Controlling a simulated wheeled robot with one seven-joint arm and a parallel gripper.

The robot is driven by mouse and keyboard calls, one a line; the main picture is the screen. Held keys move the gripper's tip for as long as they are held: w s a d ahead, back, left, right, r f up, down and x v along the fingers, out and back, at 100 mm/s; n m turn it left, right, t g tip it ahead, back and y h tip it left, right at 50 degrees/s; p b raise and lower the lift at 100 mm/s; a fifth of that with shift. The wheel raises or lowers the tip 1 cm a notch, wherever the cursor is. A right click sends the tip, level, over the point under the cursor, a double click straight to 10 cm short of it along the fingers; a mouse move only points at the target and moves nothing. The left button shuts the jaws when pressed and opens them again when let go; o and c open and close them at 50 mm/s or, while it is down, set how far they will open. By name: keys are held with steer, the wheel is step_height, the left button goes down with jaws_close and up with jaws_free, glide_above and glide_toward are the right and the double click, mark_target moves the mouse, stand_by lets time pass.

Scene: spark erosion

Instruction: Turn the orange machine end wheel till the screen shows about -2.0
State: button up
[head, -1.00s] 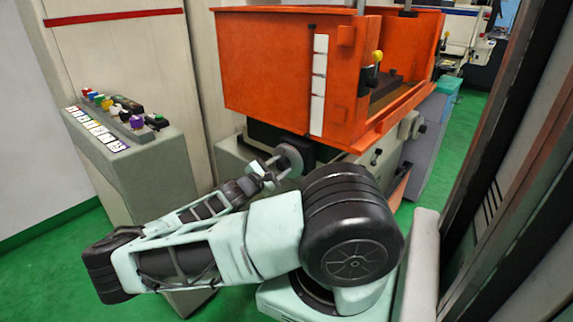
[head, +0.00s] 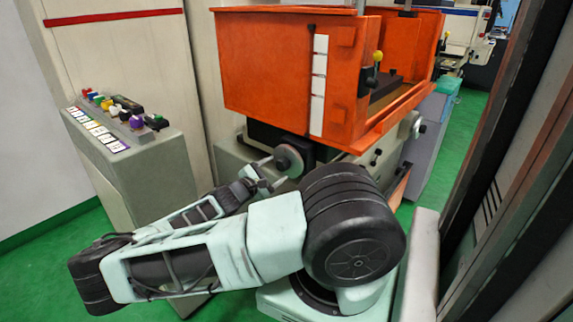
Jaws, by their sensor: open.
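The orange machine (head: 265,75) stands in the middle of the head view. Its end wheel (head: 290,160) is a grey disc low on the near end, under the orange tank, with a small handle reaching left from it. My gripper (head: 272,178) is open just below and left of the wheel, its fingers pointing toward it. I cannot tell whether a finger touches the wheel or its handle. No screen with a reading can be made out.
A grey control console (head: 135,160) with coloured knobs stands at the left. Tall pale cabinets (head: 125,70) rise behind it. A second grey knob (head: 418,127) is on the machine's right side. A dark frame (head: 510,170) closes off the right. Green floor (head: 45,265) is open at lower left.

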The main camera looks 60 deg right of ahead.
steer(key=v, duration=1.4)
steer(key=shift+a, duration=0.3)
stand_by(0.4)
stand_by(0.5)
